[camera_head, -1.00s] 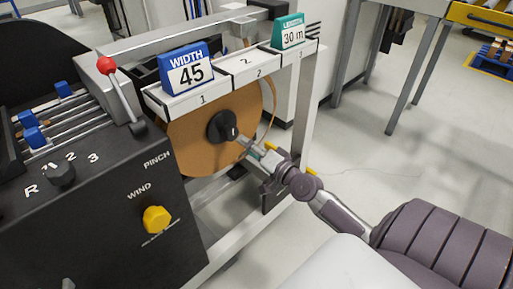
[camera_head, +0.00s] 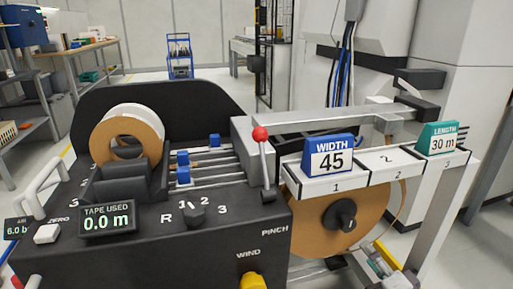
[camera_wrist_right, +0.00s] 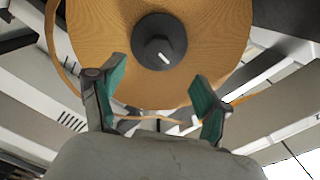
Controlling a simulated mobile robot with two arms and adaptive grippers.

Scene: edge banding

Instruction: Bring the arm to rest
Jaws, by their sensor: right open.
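My right gripper (camera_head: 378,264) shows at the lower right of the head view, just right of and below the brown edge-band roll (camera_head: 325,222). In the right wrist view the gripper (camera_wrist_right: 158,100) is open, with its two green-padded fingers apart and nothing between them. The roll (camera_wrist_right: 215,65) and its black hub knob (camera_wrist_right: 159,41) lie ahead of the fingers, and the knob is clear of them. The rest of my right arm is out of the head view. My left gripper is in neither view.
A black control panel (camera_head: 150,250) has a red-topped lever (camera_head: 261,134), a yellow wind knob (camera_head: 252,281) and a display reading 0.0 m (camera_head: 107,219). A blue WIDTH 45 sign (camera_head: 329,157) and a teal LENGTH 30 m sign (camera_head: 437,138) stand on the white shelf (camera_head: 362,177). Open floor lies behind.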

